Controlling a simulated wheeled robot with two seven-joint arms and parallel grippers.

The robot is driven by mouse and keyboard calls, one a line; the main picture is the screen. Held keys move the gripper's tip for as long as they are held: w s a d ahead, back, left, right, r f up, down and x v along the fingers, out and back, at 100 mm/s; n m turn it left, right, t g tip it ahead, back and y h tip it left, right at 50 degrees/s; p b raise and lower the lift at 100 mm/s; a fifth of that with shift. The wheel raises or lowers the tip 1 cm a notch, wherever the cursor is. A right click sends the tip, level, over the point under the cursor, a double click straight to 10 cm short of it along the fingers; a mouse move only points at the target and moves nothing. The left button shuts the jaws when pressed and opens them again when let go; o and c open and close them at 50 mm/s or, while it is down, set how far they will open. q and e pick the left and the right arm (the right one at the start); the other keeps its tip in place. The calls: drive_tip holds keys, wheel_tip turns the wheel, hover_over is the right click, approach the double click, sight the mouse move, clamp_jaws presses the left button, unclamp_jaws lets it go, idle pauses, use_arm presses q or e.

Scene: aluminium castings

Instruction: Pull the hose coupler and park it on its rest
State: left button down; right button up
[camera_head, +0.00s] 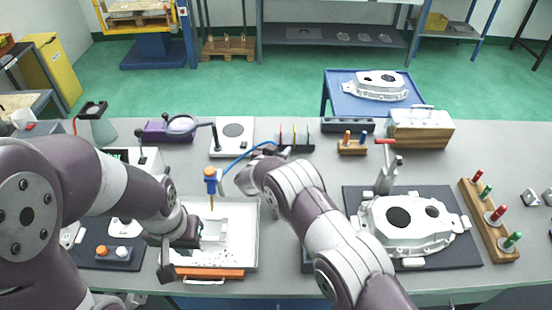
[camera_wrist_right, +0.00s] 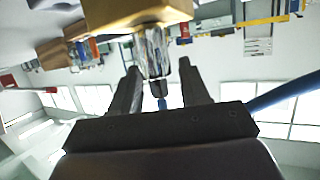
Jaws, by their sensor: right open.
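A silver, clear-looking cylinder (camera_wrist_right: 156,52), which looks like the coupler, meets a brass-coloured block (camera_wrist_right: 140,12) in the right wrist view. My right gripper (camera_wrist_right: 158,66) is open, its two fingers apart on either side of the cylinder's lower end and a small dark and blue piece. I cannot tell whether they touch it. In the head view the right arm's wrist hides this gripper. A blue hose (camera_head: 250,150) runs toward an orange-and-blue piece with a brass-coloured tip (camera_head: 210,178). My left gripper (camera_head: 165,260) is low at the white tray's left edge; its jaw opening is unclear. I cannot identify the rest.
The white tray (camera_head: 247,245) lies below the orange-and-blue piece. A casting (camera_head: 440,243) sits on a dark mat to the right, beside a wooden peg rack (camera_head: 480,208).

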drive_tip(key=shift+w+d+f, duration=0.1)
drive_tip(key=shift+w+f, duration=0.05)
drive_tip(key=shift+w, duration=0.05)
drive_tip(key=shift+c, duration=0.6)
drive_tip(key=shift+s, duration=0.1)
clamp_jaws()
